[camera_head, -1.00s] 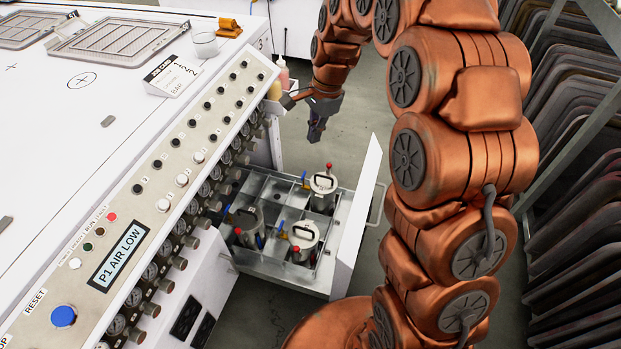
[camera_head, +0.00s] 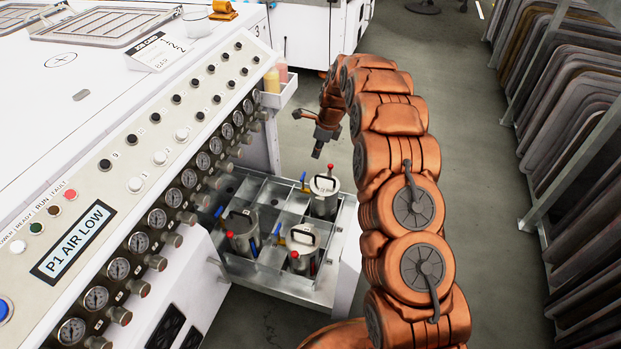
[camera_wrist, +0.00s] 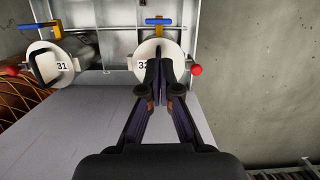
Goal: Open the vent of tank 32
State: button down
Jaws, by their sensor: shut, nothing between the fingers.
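Tank 32 (camera_wrist: 147,47) has a round white lid with a dark handle; my gripper hides part of it and its number. In the head view tank 32 (camera_head: 324,205) stands at the far right of the open drawer. A blue lever (camera_wrist: 158,21) on a brass-coloured fitting lies crosswise above its lid in the wrist view. A red knob (camera_wrist: 196,70) sticks out at the lid's right. My gripper (camera_head: 317,153) is shut and empty, pointing down above tank 32; its fingertips (camera_wrist: 160,65) overlap the lid in the wrist view.
Tank 31 (camera_wrist: 68,68), with its own blue lever and red knob, is beside it on the left. A third tank (camera_head: 240,238) stands deeper in the drawer (camera_head: 275,285). The gauge panel (camera_head: 150,175) borders the left; racks (camera_head: 585,150) stand right. Floor between is clear.

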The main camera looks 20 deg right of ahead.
aim_at(303, 177)
jog(key=shift+w+d+f+m, duration=0.2)
jog(key=shift+w+f+m, duration=0.15)
jog(key=shift+f, duration=0.3)
jog(key=shift+f, duration=0.1)
jog(key=b+x, duration=0.3)
jog(key=x, duration=0.6)
jog(key=shift+f, duration=0.4)
